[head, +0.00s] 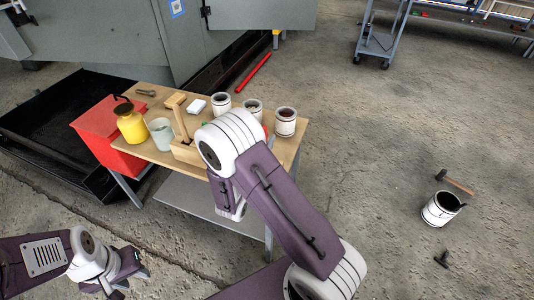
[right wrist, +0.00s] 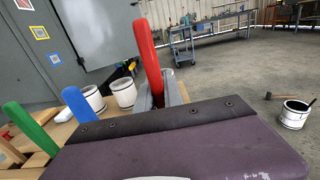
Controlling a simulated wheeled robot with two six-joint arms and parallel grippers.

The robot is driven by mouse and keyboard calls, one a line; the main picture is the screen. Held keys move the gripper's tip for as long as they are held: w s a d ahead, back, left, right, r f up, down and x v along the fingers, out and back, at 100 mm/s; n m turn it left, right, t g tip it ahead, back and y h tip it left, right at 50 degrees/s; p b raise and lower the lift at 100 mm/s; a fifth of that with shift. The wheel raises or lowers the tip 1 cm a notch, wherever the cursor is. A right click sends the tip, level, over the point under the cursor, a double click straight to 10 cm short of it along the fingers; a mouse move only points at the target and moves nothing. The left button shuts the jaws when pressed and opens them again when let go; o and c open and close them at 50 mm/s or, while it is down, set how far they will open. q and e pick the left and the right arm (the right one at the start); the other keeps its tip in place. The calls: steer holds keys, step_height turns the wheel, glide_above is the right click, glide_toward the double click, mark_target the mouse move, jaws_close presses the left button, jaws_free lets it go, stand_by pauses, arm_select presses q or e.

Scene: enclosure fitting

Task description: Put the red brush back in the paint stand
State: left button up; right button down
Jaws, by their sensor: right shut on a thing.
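The red brush (right wrist: 149,58) stands up in my right gripper (right wrist: 160,97) in the right wrist view, with its handle nearly upright and its lower end hidden. The gripper is shut on it. In the head view my right arm hides this gripper and most of the brush. The wooden paint stand (head: 186,152) is on the table, partly behind my right arm. A blue brush (right wrist: 80,105) and a green brush (right wrist: 28,126) lean to the left of the red one in the right wrist view. My left gripper (head: 128,284) is low at the left, away from the table; its opening is unclear.
Several white paint pots (head: 286,122) stand along the table's right side. A pot (head: 441,209) and a hammer (head: 455,182) are on the floor at the right.

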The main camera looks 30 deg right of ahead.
step_height(320, 180, down, 4)
steer(key=shift+f+b, duration=0.25)
steer(key=shift+b, duration=0.35)
steer(key=shift+r, duration=0.1)
steer(key=c, duration=1.9)
jaws_free()
steer(key=shift+f, duration=0.2)
steer(key=o, duration=0.4)
steer(key=shift+o, duration=0.2)
